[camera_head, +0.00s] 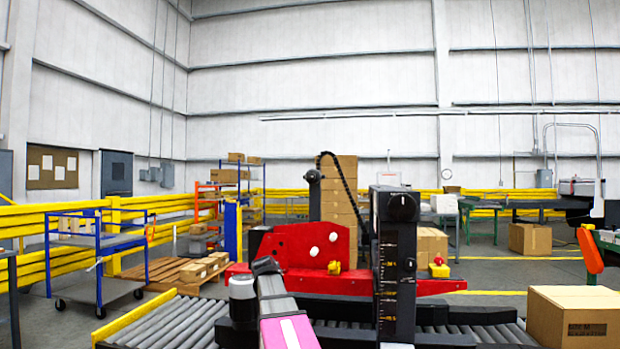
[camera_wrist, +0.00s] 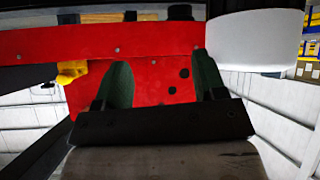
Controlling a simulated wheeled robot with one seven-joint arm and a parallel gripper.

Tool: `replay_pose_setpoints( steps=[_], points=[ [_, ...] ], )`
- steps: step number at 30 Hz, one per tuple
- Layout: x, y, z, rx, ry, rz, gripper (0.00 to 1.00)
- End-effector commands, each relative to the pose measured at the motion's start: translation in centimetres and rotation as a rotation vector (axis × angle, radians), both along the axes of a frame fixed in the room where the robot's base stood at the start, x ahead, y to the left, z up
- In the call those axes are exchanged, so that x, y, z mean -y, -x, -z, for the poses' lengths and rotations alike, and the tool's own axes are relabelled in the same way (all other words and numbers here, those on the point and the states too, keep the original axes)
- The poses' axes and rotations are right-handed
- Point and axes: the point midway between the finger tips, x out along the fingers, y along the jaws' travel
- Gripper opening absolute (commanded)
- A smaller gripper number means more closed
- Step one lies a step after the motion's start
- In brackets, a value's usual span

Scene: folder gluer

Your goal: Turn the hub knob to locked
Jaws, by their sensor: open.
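A black round knob (camera_head: 403,207) sits at the top of a dark upright post right of centre in the head view. I cannot tell for sure that it is the hub knob, and its pointer setting is too small to read. A red machine plate (camera_head: 300,245) with white round buttons stands behind and left of the post. In the wrist view my gripper (camera_wrist: 162,85) is open and empty, its two dark green fingers apart in front of a red panel (camera_wrist: 150,85). No knob shows between the fingers.
A yellow part (camera_wrist: 72,72) and a pale rounded part (camera_wrist: 255,40) flank the panel in the wrist view. Roller conveyor (camera_head: 175,325) runs across the foreground. A cardboard box (camera_head: 575,315) is at the right, a blue cart (camera_head: 98,262) at the left.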

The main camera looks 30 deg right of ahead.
Motion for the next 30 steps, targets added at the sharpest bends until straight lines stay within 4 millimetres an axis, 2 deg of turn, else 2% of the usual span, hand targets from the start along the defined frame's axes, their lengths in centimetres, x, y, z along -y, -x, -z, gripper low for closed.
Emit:
replay_pose_setpoints(
  steps=[1, 8, 15, 18, 21, 24, 30],
  points=[
    [1.4, -1.0, -3.1, 0.047, 0.017, 0.017, 0.64],
    [6.3, -2.4, -16.1, 0.260, 0.095, 0.086, 0.64],
    [10.7, -1.6, -30.0, 0.470, 0.180, 0.145, 0.64],
    [11.9, -0.8, -34.5, 0.538, 0.210, 0.161, 0.64],
    [12.7, 0.0, -37.9, 0.587, 0.233, 0.174, 0.64],
    [13.1, 0.6, -39.9, 0.617, 0.246, 0.180, 0.64],
    [13.6, 0.5, -41.0, 0.634, 0.254, 0.184, 0.64]
  ],
)
